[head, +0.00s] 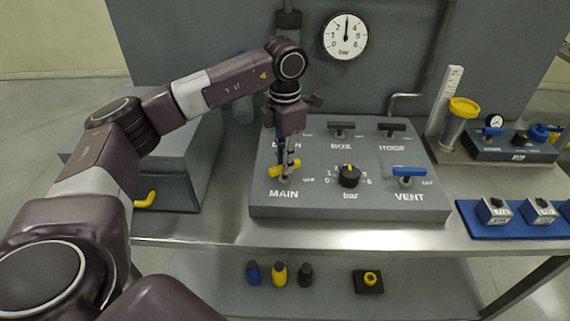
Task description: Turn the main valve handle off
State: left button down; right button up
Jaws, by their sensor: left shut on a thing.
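The yellow MAIN valve handle (274,172) is at the left front of the grey control panel (345,207), above the MAIN label. It lies crosswise, its right end tilted slightly to the back, with an OFF mark to its right. My left gripper (288,166) points down from above and is shut on the handle. Its fingers hide the handle's middle. My right gripper is not in view.
On the panel are a black bar knob (349,176), a blue VENT handle (408,171) and dark BOX (341,126) and ROOF (392,127) handles. A round gauge (345,37) hangs behind. A grey box (170,165) stands left; a yellow-topped cylinder (457,122) stands right.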

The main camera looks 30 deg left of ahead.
pick_arm(q)
jog(key=m+b, duration=0.1)
jog(key=m, duration=0.2)
jog(key=shift+m, duration=1.4)
jog(key=shift+r+b, duration=0.1)
jog(key=shift+b, duration=0.2)
jog(key=shift+w, duration=0.1)
jog(key=c, duration=1.9)
grip_release()
jog(key=shift+c, duration=0.2)
notch_tip(320, 180, up, 12)
